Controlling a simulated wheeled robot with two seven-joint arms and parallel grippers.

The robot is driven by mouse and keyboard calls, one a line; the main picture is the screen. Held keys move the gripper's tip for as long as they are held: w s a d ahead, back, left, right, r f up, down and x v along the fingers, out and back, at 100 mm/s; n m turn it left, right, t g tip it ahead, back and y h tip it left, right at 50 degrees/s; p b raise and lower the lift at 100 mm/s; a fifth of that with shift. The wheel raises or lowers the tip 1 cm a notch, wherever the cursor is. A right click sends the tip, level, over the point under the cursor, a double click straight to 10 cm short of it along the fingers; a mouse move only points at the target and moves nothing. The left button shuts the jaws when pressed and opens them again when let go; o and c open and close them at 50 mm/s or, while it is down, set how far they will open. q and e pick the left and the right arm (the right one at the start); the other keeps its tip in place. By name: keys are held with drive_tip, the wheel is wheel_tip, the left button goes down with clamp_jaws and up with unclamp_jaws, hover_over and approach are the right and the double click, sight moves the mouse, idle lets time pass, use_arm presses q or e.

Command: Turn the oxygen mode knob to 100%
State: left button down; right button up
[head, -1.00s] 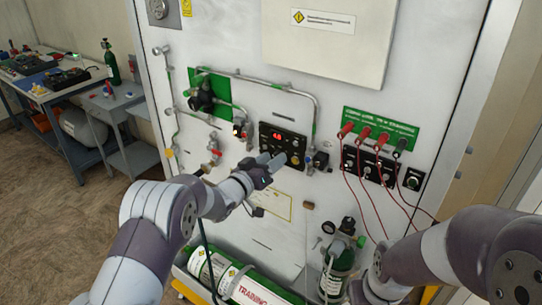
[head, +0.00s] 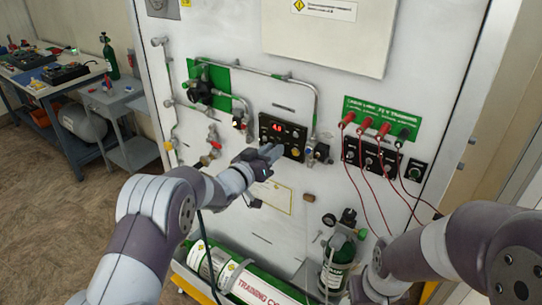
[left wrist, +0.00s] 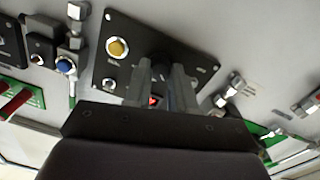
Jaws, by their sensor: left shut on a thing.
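The black oxygen control panel (head: 291,131) with a red lit display (head: 278,127) is on the upright white board. My left gripper (head: 271,153) is at its lower edge and covers part of it. In the left wrist view the panel (left wrist: 196,58) appears turned over, with a yellow round knob (left wrist: 117,47) at its left. There my left gripper (left wrist: 160,72) is shut on a dark knob (left wrist: 158,62) between its fingertips. The fingers hide most of that knob, and its setting cannot be read. My right arm shows at the right, but its gripper is out of view.
Pipes and valves (head: 213,144) lie left of the panel. A blue-tipped fitting (head: 309,151) is close at its right. Red leads (head: 371,185) hang further right. Green cylinders (head: 337,265) stand and lie below. A workbench (head: 50,88) is at the far left.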

use_arm(q)
drive_tip(key=shift+d+m+y+b, duration=0.1)
drive_tip(key=shift+m+y+b, duration=0.2)
drive_tip(key=shift+m+b, duration=4.5)
drive_tip(key=c, duration=0.9)
unclamp_jaws()
drive_tip(key=shift+c, duration=0.2)
